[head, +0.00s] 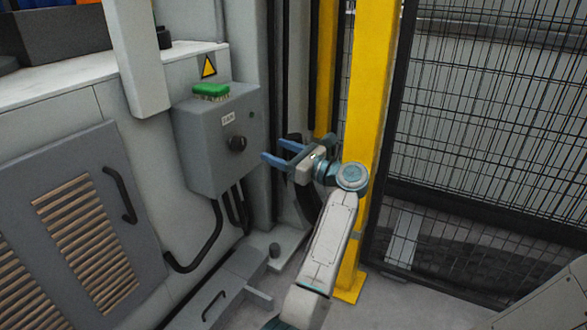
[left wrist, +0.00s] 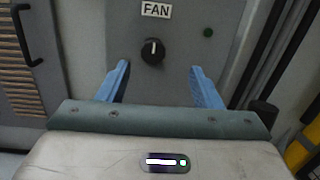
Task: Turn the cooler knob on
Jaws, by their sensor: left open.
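The cooler knob (head: 237,143) is a round black knob on the front of a grey control box (head: 190,150). In the left wrist view the knob (left wrist: 152,51) sits under a label (left wrist: 156,11) reading FAN, and its white mark points straight up. A small dark green lamp (left wrist: 208,33) is to the right of the knob and looks unlit. My left gripper (head: 272,152) is open and empty, its blue fingers pointing at the box, a short way right of the knob. In the left wrist view the knob appears beyond the fingertips, between them. My right gripper is not seen.
A green-topped brush (head: 211,91) lies on the box. A yellow post (head: 369,100) and black mesh fence (head: 490,120) stand right of my arm. Black cables (head: 213,235) hang below the box. A grey louvred door (head: 80,225) is at left.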

